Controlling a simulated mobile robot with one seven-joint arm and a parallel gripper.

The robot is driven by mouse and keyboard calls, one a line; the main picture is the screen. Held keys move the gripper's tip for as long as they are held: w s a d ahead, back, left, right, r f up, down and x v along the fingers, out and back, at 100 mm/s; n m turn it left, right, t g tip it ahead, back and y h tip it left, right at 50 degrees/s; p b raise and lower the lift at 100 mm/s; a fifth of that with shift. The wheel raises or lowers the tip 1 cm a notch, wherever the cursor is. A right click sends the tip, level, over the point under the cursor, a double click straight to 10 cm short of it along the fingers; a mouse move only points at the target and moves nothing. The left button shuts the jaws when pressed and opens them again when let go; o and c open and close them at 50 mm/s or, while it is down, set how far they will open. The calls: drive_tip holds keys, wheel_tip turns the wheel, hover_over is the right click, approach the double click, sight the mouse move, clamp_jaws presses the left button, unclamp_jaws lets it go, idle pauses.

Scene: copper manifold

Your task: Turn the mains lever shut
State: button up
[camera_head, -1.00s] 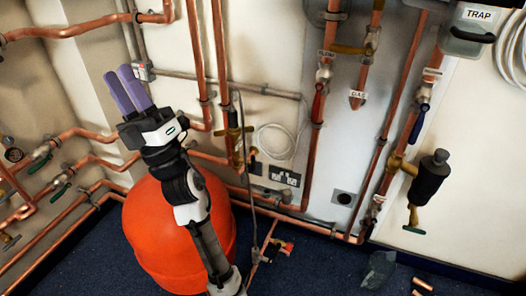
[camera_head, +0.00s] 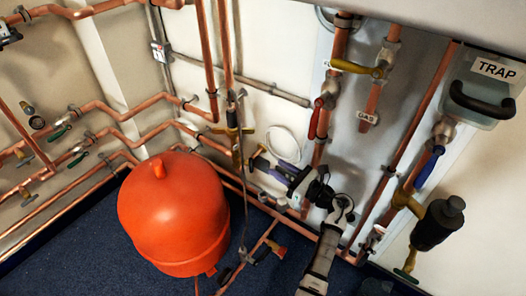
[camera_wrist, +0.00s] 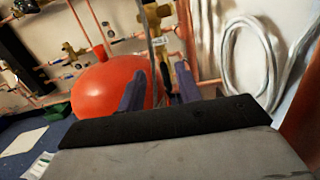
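No label reading "mains" is legible, so I cannot tell which handle is the mains lever. A red lever (camera_head: 316,118) hangs down on a copper pipe at centre right. A blue lever (camera_head: 428,168) slants down on the pipe at right. A brass valve (camera_head: 232,129) sits on the pipe left of my gripper; brass fittings (camera_wrist: 155,16) also show at the top of the wrist view. My gripper (camera_head: 277,168) points left, low near the wall, below the red lever. Its purple fingers are apart in the wrist view (camera_wrist: 160,73), with nothing clearly held between them.
An orange tank (camera_head: 172,215) stands on the blue floor at left. Copper pipes cross the wall around my gripper. A coiled white hose (camera_wrist: 250,60) is close on the right in the wrist view. A grey box marked TRAP (camera_head: 482,100) is at upper right.

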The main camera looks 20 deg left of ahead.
sight(253, 161)
drive_tip(key=shift+n+g+h, duration=0.3)
drive_tip(key=shift+n+g, duration=0.1)
drive_tip(key=shift+g, duration=0.1)
drive_tip(key=w+a+f, duration=0.1)
drive_tip(key=a, duration=0.2)
drive_tip(key=w+a+f, duration=0.1)
drive_tip(key=a, duration=0.3)
drive_tip(key=w+a+f, duration=0.1)
drive_tip(key=w+a, duration=0.1)
drive_tip(key=a, duration=0.2)
drive_tip(key=shift+w+a, duration=0.1)
drive_tip(key=shift+a, duration=0.1)
clamp_jaws()
